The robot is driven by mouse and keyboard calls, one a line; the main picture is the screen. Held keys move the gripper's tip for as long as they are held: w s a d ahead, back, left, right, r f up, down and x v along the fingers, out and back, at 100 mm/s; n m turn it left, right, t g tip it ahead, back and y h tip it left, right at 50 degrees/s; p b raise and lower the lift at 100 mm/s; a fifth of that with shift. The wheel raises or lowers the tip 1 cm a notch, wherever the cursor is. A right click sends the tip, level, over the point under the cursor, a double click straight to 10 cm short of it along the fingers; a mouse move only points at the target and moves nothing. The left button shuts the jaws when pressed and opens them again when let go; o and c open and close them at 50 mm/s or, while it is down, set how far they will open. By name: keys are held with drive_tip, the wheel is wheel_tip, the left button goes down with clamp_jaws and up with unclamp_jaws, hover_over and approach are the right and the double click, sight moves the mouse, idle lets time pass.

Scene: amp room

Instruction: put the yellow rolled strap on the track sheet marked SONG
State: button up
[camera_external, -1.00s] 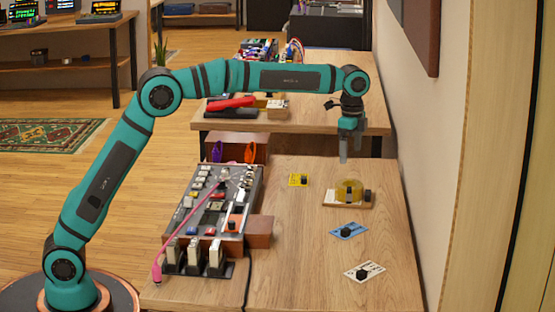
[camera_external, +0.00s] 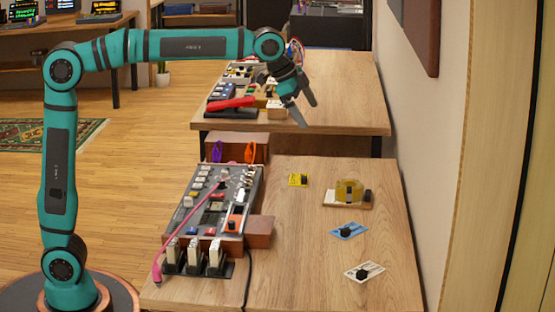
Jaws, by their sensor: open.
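My gripper (camera_external: 306,110) is open and empty, tilted downward over the front edge of the far table. A yellow, see-through roll-like thing (camera_external: 348,187) sits on a small wooden base on the near table; I cannot tell whether it is the strap.
A grey mixer-like panel (camera_external: 186,232) with a pink cable stands at the near table's left. Purple (camera_external: 217,151) and orange (camera_external: 250,151) loops stand on a wooden box behind it. A red item (camera_external: 229,106) lies on the far table (camera_external: 350,115). The near table's front middle is clear.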

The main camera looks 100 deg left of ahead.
drive_tip(key=s+d+r+t, duration=0.2)
drive_tip(key=s+d+r, duration=0.1)
drive_tip(key=s, duration=0.3)
drive_tip(key=s+d+r+t, duration=0.1)
drive_tip(key=s+d+r, duration=0.2)
drive_tip(key=s+d, duration=0.15)
drive_tip(key=s+d+n+t, duration=0.1)
drive_tip(key=s+d+t, duration=0.2)
drive_tip(key=s, duration=0.6)
drive_tip(key=s+d+f+n+t+h, duration=0.1)
drive_tip(key=s+d+t, duration=0.2)
drive_tip(key=s, duration=0.7)
drive_tip(key=s+d+n+t, duration=0.1)
drive_tip(key=s+d+t, duration=0.1)
drive_tip(key=s, duration=0.8)
drive_tip(key=shift+s+d+f+t, duration=0.15)
drive_tip(key=shift+s+d+t, duration=0.05)
drive_tip(key=shift+d+t, duration=0.2)
